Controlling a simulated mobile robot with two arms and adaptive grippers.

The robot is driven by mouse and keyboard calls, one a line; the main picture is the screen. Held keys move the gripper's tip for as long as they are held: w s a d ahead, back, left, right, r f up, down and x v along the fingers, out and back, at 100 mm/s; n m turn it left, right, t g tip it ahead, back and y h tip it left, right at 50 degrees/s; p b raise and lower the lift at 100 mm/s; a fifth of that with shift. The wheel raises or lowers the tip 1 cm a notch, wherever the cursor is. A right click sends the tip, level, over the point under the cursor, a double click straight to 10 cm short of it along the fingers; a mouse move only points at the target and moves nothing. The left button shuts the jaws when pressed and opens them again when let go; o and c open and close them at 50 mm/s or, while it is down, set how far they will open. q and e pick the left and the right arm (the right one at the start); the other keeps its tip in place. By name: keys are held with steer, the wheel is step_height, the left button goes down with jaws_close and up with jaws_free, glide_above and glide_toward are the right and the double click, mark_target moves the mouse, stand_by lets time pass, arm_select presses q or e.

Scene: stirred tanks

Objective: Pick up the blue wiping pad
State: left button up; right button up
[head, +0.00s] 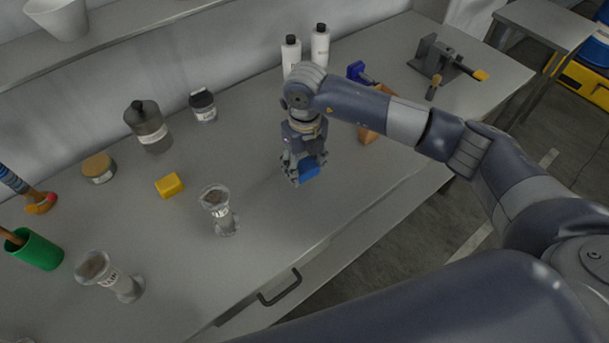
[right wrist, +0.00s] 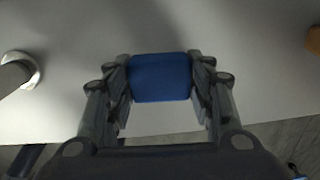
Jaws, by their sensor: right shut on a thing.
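The blue wiping pad (head: 309,170) is a small blue block between the fingers of my right gripper (head: 301,170) in the head view. In the right wrist view the pad (right wrist: 161,78) fills the gap between the two fingers (right wrist: 160,88), which touch it on both sides. My right gripper points down at the grey bench and is shut on the pad. I cannot tell whether the pad touches the bench top. My left gripper is not in view.
A glass vessel (head: 219,210) and a yellow block (head: 169,185) stand left of the gripper on the bench (head: 270,240). White bottles (head: 320,46) stand behind it. An orange-brown block (head: 369,133) is to its right. The bench front nearby is clear.

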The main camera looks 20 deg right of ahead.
steer(key=s+b, duration=0.1)
steer(key=s, duration=0.4)
steer(key=s+a+b, duration=0.1)
steer(key=s, duration=0.4)
steer(key=s+a+b, duration=0.1)
steer(key=s+b, duration=0.1)
steer(key=s, duration=0.3)
steer(key=shift+a+r, duration=0.1)
steer(key=shift+r, duration=0.3)
steer(key=shift+s+r, duration=0.1)
steer(key=shift+s, duration=0.25)
steer(key=shift+c, duration=0.4)
